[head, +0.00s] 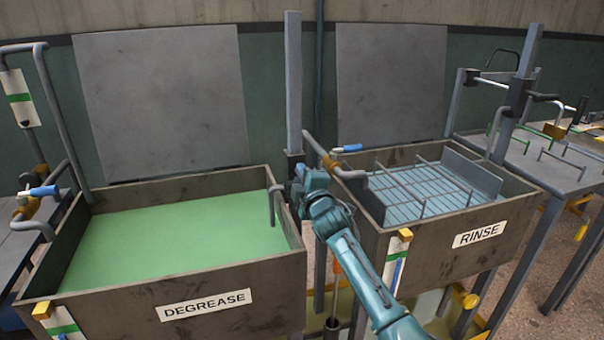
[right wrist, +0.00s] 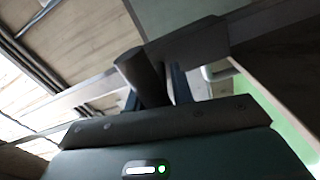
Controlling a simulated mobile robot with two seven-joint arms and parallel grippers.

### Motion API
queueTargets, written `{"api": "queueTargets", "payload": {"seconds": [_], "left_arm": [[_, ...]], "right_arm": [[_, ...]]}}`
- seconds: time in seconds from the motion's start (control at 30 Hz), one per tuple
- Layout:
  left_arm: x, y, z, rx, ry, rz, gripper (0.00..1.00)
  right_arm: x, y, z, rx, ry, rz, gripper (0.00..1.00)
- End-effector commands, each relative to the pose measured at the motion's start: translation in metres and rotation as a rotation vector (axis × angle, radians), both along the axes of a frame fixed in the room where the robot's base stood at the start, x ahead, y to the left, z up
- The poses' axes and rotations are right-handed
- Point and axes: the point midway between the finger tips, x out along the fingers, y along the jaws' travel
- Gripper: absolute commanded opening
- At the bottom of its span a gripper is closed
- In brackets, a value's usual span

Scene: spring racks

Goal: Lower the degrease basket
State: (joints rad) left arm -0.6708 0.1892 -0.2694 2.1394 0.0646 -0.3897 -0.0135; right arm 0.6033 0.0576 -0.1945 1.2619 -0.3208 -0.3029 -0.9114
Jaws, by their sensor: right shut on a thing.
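The degrease tank (head: 150,290) stands at the left, labelled DEGREASE and filled with opaque green liquid (head: 170,240). No basket shows above the liquid; a bent grey bar (head: 273,207) goes down into it at the right wall. A grey upright post (head: 293,80) stands behind the tank's right corner. My right gripper (head: 298,178) is at the foot of this post, its fingers mostly hidden in the head view. In the right wrist view it is shut on a dark round handle (right wrist: 140,75), beside a dark grey block (right wrist: 190,45). My left gripper is not in view.
The rinse tank (head: 450,250) stands at the right, with a wire basket (head: 425,187) over bluish liquid. A blue-handled valve (head: 347,149) and bent pipes lie between the tanks. A grey table (head: 560,170) with racks is at the far right.

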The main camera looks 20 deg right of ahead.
Motion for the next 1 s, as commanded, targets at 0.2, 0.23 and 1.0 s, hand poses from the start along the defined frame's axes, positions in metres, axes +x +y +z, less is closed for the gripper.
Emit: {"api": "queueTargets", "payload": {"seconds": [0.2,0.23,1.0], "left_arm": [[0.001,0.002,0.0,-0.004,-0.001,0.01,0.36],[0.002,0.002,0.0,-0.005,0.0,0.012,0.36],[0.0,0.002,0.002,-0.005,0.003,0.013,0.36]], "right_arm": [[-0.001,0.001,-0.011,0.008,0.022,0.0,0.0],[-0.001,0.001,-0.011,0.008,0.022,0.0,0.0],[-0.013,-0.001,-0.005,0.001,0.008,0.0,0.44]]}}
